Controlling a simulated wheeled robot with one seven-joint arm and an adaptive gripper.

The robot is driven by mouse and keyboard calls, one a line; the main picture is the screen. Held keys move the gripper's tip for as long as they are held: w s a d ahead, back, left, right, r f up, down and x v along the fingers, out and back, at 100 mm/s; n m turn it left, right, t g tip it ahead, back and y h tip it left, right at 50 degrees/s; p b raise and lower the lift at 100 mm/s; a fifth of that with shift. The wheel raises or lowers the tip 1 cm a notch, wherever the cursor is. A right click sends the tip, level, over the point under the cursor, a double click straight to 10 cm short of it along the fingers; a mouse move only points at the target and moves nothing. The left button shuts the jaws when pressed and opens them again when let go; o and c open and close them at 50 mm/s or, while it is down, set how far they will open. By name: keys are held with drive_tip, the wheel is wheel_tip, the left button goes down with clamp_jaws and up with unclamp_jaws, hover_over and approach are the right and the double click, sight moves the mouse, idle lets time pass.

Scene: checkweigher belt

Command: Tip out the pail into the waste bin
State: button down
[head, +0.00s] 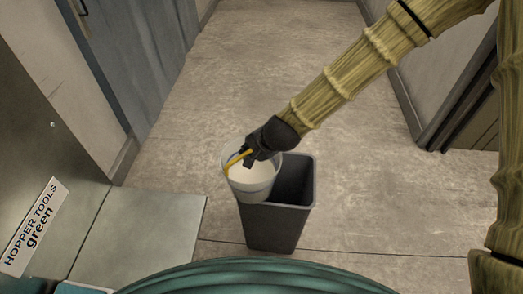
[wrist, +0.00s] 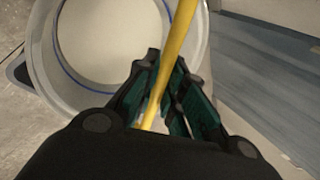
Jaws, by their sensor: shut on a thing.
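The white pail (head: 250,184) hangs from my gripper (head: 250,158) by its yellow handle (head: 236,159). In the head view it is close to upright, with its open top showing, over the left part of the dark grey waste bin (head: 275,226). The pail hides part of the bin's opening. In the wrist view the pail (wrist: 203,50) shows its pale inside and a blue ring; I cannot tell whether it holds anything. The yellow handle (wrist: 178,45) runs between the dark green fingers of my gripper (wrist: 163,85), which are shut on it.
A grey-green bench top (head: 140,235) is at the lower left, beside a panel with a label reading "HOPPER TOOLS green" (head: 33,228). A grey-blue door (head: 140,60) stands at the upper left. The concrete floor (head: 250,70) behind the bin is clear.

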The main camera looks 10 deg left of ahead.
drive_tip(key=shift+w+a, duration=0.1)
drive_tip(key=shift+a, duration=0.1)
drive_tip(key=shift+w+d+f+m+g+y+b, duration=0.25)
drive_tip(key=shift+w+d+m+g+y, duration=0.15)
drive_tip(key=shift+g+y, duration=0.2)
drive_tip(key=shift+w+d+f+m+g+y+b, duration=0.15)
drive_tip(key=shift+w+d+f+m+g+y, duration=0.15)
drive_tip(key=shift+d+g+y, duration=0.3)
drive_tip(key=shift+w+d+f+m+g+y+b, duration=0.6)
drive_tip(key=shift+w+d+f+g+y+b, duration=0.25)
drive_tip(key=shift+y, duration=0.35)
drive_tip(key=shift+w+d+f+m+g+y+b, duration=0.65)
drive_tip(key=shift+w+f+y+b, duration=0.25)
drive_tip(key=shift+y, duration=0.3)
drive_tip(key=shift+w+d+f+m+g+y+b, duration=0.55)
drive_tip(key=shift+w+d+f+g+y+b, duration=0.35)
drive_tip(key=shift+y, duration=0.3)
drive_tip(key=shift+w+d+f+m+g+y+b, duration=0.15)
drive_tip(key=shift+w+d+f+m+y+b, duration=0.15)
drive_tip(key=shift+f+b, duration=0.55)
drive_tip(key=shift+w+d+f+m+g+y+b, duration=0.15)
drive_tip(key=shift+w+d+f+y+b, duration=0.25)
drive_tip(key=shift+f+b, duration=0.45)
drive_tip(key=shift+w+d+f+m+g+y+b, duration=0.1)
drive_tip(key=shift+w+d+f+m+y+b, duration=0.25)
drive_tip(key=shift+f+b, duration=0.5)
drive_tip(key=shift+s, duration=0.15)
drive_tip(key=shift+a+r, duration=0.1)
drive_tip(key=shift+r, duration=0.1)
